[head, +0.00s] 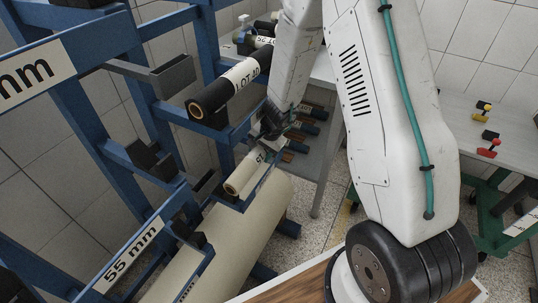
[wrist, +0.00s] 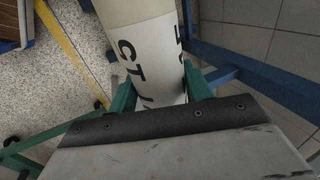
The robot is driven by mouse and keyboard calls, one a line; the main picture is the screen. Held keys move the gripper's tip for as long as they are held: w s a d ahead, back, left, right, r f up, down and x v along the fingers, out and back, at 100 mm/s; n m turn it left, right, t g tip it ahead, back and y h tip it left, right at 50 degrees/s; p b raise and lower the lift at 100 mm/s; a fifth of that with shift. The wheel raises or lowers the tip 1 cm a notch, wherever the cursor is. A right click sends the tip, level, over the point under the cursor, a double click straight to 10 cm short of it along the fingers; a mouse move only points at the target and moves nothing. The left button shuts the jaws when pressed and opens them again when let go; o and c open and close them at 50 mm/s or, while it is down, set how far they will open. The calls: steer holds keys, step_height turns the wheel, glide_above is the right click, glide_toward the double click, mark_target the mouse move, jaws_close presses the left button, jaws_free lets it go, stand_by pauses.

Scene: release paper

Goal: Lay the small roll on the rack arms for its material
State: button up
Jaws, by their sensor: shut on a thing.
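A small cream roll (head: 241,180) with a white printed label shows in the head view, its open end facing front left. It also shows in the wrist view (wrist: 138,12), with black letters on the label. My gripper (wrist: 155,90) is shut on it, one green finger at each side of the label. In the head view my gripper (head: 272,122) is partly hidden by my arm. The blue rack (head: 95,100) stands at left, with grey and dark arms (head: 174,75). Whether the roll touches the rack cannot be told.
A dark labelled roll (head: 210,101) lies on upper rack arms. A large cream roll (head: 235,235) lies below the held roll. A rack sign (head: 132,252) reads 55 mm. Several dark rolls (head: 305,128) lie behind. A table (head: 510,150) with small red and yellow items stands right.

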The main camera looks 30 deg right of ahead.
steer(key=w+a+f, duration=0.3)
steer(key=w+f, duration=0.1)
steer(key=f, duration=0.1)
steer(key=shift+w+a, duration=0.25)
steer(key=shift+w, duration=0.15)
steer(key=shift+f, duration=0.15)
stand_by(0.8)
steer(key=o, duration=1.3)
steer(key=shift+o, duration=0.2)
